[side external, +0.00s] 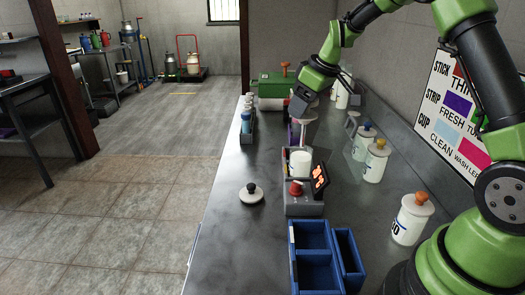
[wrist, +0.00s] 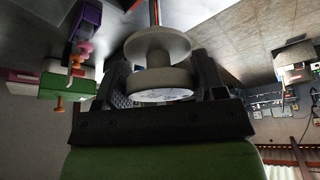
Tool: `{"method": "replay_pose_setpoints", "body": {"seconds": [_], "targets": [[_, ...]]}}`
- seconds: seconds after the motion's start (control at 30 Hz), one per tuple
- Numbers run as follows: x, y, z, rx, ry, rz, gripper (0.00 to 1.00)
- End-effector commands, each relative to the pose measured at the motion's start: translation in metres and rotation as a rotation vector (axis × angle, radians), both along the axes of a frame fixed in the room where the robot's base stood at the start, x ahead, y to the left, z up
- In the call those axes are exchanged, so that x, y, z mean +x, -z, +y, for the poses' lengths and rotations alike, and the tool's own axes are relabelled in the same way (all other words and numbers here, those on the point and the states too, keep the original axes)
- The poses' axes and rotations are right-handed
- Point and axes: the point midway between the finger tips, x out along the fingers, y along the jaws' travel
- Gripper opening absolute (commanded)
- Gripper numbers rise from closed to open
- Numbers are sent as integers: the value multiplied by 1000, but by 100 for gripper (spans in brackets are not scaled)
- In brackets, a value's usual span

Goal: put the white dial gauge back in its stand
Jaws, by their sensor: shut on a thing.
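My gripper (side external: 306,109) is shut on the white dial gauge (side external: 310,115) and holds it above the counter, stem downward. In the wrist view my gripper (wrist: 160,80) has one dark finger on each side of the gauge (wrist: 158,48). The gauge shows as two pale discs joined by a short neck, with a thin stem beyond them. Part of its dial face shows near the gripper's palm. A purple block (wrist: 86,22) shows at the upper left of the wrist view and is partly hidden behind the gauge in the side view. I cannot tell whether it is the stand.
A grey device with a white cylinder (side external: 300,162) and a lit display (side external: 320,182) stands nearer the camera. A black-knobbed lid (side external: 251,194) lies left of it. Blue bins (side external: 313,238), capped bottles (side external: 376,162), a bottle rack (side external: 247,132) and a green box (side external: 272,88) are around.

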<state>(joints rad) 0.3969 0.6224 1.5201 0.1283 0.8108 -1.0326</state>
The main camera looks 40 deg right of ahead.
Motion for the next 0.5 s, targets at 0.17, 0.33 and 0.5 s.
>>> {"method": "replay_pose_setpoints", "body": {"seconds": [0.17,0.33,0.5], "targets": [[0,-7,2,0,-6,-1,36],[7,-6,37,-1,-109,1,36],[11,-4,120,0,-351,4,36]]}}
